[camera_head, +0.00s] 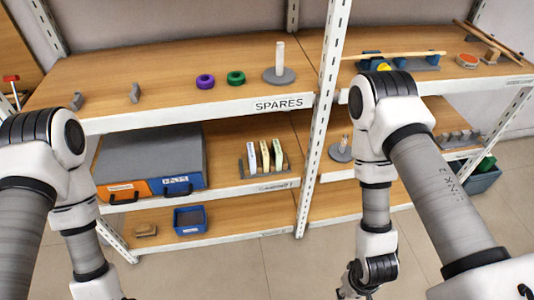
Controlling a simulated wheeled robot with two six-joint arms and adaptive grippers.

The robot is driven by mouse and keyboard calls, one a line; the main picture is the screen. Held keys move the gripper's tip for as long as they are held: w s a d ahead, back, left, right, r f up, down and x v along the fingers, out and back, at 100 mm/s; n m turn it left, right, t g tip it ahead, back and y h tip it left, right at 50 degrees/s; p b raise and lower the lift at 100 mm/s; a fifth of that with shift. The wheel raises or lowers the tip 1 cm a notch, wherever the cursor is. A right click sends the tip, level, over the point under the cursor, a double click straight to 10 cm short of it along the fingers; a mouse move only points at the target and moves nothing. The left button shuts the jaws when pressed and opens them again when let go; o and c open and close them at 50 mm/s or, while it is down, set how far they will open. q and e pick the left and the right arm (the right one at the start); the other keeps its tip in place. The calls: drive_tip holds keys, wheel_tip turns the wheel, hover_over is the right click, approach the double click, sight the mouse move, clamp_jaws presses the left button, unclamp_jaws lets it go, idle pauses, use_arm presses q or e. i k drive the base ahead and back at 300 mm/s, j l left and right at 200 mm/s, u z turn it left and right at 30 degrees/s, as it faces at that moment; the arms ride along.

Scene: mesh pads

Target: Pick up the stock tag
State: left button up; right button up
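I cannot pick out a piece that is plainly the stock tag. Several thin upright cards (265,155), pale with coloured edges, stand in a grey slotted rack (282,170) on the middle shelf; whether one of them is the tag, I cannot tell. Both my arms hang down in front of the shelving, the left at the left edge and the right at right of centre.
The top shelf (170,75) holds a purple ring (205,81), a green ring (236,78) and a grey peg stand (279,75). A grey cabinet with an orange drawer (124,191) and a blue drawer (176,185) sits below. A blue tray (190,220) is on the bottom shelf. A white post (325,100) divides the bays.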

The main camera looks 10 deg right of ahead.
sight(276, 152)
drive_tip(key=l+z, duration=0.1)
drive_tip(key=l, duration=0.3)
drive_tip(key=i+l+z, duration=0.1)
drive_tip(key=l, duration=0.3)
drive_tip(key=i+l, duration=0.15)
drive_tip(key=l, duration=0.25)
drive_tip(key=i+l+z, duration=0.15)
drive_tip(key=l, duration=0.25)
drive_tip(key=i+l+z, duration=0.1)
drive_tip(key=l, duration=0.3)
